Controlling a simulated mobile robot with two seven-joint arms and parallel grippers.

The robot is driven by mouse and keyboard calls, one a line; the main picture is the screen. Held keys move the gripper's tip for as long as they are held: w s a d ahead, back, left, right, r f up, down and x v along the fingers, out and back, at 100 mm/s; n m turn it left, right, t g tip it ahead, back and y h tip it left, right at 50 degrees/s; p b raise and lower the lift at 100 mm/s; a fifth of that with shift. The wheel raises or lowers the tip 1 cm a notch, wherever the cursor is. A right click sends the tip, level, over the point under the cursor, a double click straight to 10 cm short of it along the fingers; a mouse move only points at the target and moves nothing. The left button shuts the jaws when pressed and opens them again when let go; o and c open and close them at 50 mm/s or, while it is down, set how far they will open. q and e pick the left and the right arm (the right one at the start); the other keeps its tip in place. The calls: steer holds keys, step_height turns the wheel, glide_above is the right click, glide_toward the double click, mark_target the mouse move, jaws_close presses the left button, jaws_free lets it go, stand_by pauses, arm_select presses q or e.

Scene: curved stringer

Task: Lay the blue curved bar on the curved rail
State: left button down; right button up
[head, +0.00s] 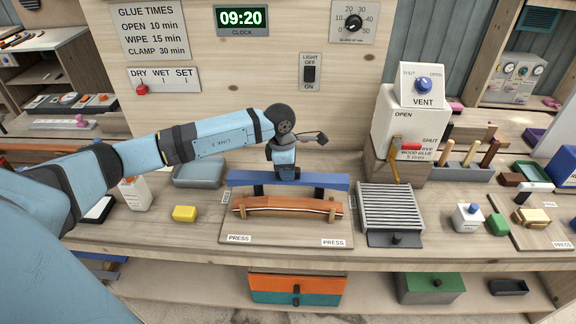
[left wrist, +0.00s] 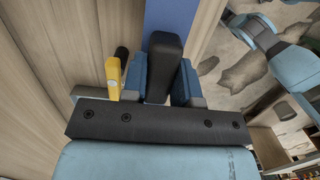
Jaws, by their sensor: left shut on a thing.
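The blue bar (head: 325,180) is in my left gripper (head: 285,174), which is shut on it near its middle. The bar lies level, just behind and above the curved rail (head: 285,205) in the head view. I cannot tell how far apart they are. The rail is orange-brown wood with a slight arch, on a wooden board (head: 285,229) with two PRESS labels. In the left wrist view the bar (left wrist: 172,18) shows as a blue strip beyond my gripper (left wrist: 164,75). My right gripper is not in view.
A grey ridged rack (head: 390,207) stands right of the board. A yellow block (head: 185,214) and a grey tray (head: 198,174) lie to its left. The white glue container (head: 405,125) stands behind right.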

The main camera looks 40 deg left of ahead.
arm_select(q)
steer(key=b, duration=0.2)
glide_above(289, 202)
steer(key=f, duration=0.4)
steer(key=shift+a, duration=0.2)
step_height(289, 202, down, 2)
steer(key=shift+b, duration=0.6)
steer(key=shift+f+b, duration=1.05)
steer(key=shift+f, duration=0.25)
steer(key=shift+f+b, duration=0.3)
steer(key=shift+b, duration=0.2)
steer(key=shift+c, duration=1.2)
jaws_free()
